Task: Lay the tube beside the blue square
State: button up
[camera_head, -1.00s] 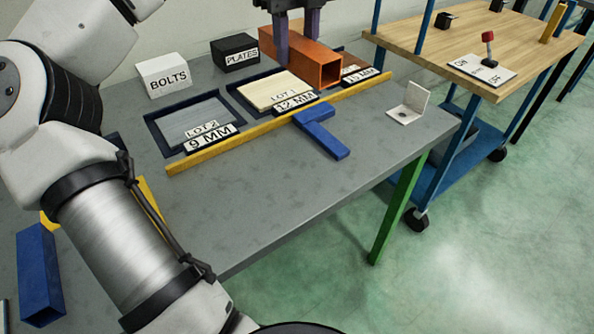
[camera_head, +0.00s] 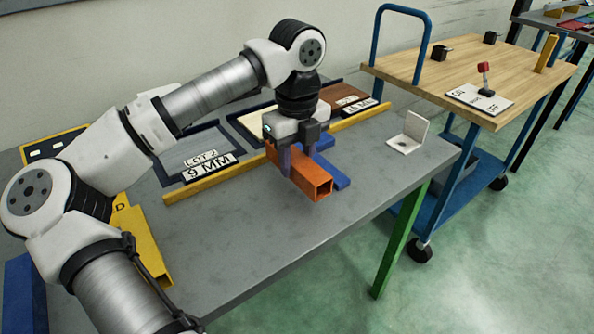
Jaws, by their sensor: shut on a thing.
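The orange-red square tube (camera_head: 312,182) is held in my gripper (camera_head: 297,164), whose fingers are shut across it. Its open end points toward the table's front right. The blue square (camera_head: 339,179) lies flat on the grey table, against the yellow rail. The tube is just left of the blue square in the picture and hides part of it. I cannot tell whether the tube touches the table or hangs a little above it.
The yellow rail (camera_head: 213,172) runs along the table in front of the trays, one marked 9 MM (camera_head: 206,171). A small whitish angle bracket (camera_head: 408,134) stands near the right edge. The grey table front is clear. A wooden-topped blue cart (camera_head: 452,70) stands to the right.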

aim_at(297, 173)
jog(key=shift+f, duration=1.6)
jog(key=shift+f, duration=0.1)
jog(key=shift+f+b, duration=0.15)
jog(key=shift+b, duration=0.15)
jog(key=o, duration=1.2)
notch_tip(297, 173, up, 12)
jog(key=shift+r+p, duration=0.25)
jog(key=shift+p, duration=0.35)
